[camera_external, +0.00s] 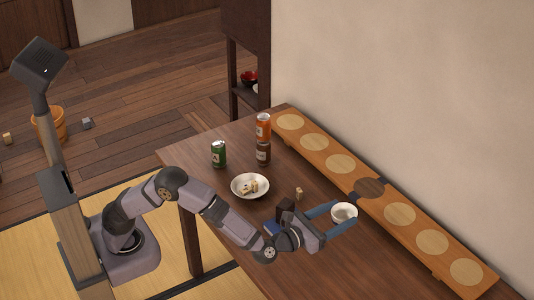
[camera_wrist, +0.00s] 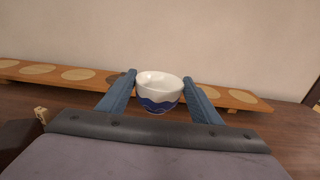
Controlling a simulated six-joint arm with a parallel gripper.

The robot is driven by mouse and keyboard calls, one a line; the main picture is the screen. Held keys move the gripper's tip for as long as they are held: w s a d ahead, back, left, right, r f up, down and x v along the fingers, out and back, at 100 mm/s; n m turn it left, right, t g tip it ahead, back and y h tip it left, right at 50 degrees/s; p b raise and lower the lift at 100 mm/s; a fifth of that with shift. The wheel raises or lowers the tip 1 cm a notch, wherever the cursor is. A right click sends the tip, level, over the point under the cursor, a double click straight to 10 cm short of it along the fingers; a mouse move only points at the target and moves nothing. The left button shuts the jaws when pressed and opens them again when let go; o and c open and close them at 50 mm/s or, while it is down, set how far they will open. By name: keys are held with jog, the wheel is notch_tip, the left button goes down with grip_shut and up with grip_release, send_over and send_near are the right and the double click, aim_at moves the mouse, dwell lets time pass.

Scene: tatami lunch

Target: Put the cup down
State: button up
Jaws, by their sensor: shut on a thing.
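A small white cup (camera_external: 344,213) with a blue wave pattern is between the blue fingers of my gripper (camera_external: 335,217). In the wrist view the cup (camera_wrist: 158,92) is upright, with a finger of my gripper (camera_wrist: 160,98) on each side. My gripper is shut on the cup. The cup is over the wooden table (camera_external: 300,262), near the long board; I cannot tell whether its base touches the table. The inside of the cup looks empty.
A long board (camera_external: 327,158) with pale round spots and one dark spot (camera_external: 369,187) runs along the wall.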

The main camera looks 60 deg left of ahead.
jog(key=shift+f, duration=4.95)
jog(key=shift+f+b, duration=0.15)
jog(key=shift+b, duration=0.3)
jog(key=o, duration=1.2)
jog(key=shift+o, duration=0.4)
jog(key=s, duration=1.2)
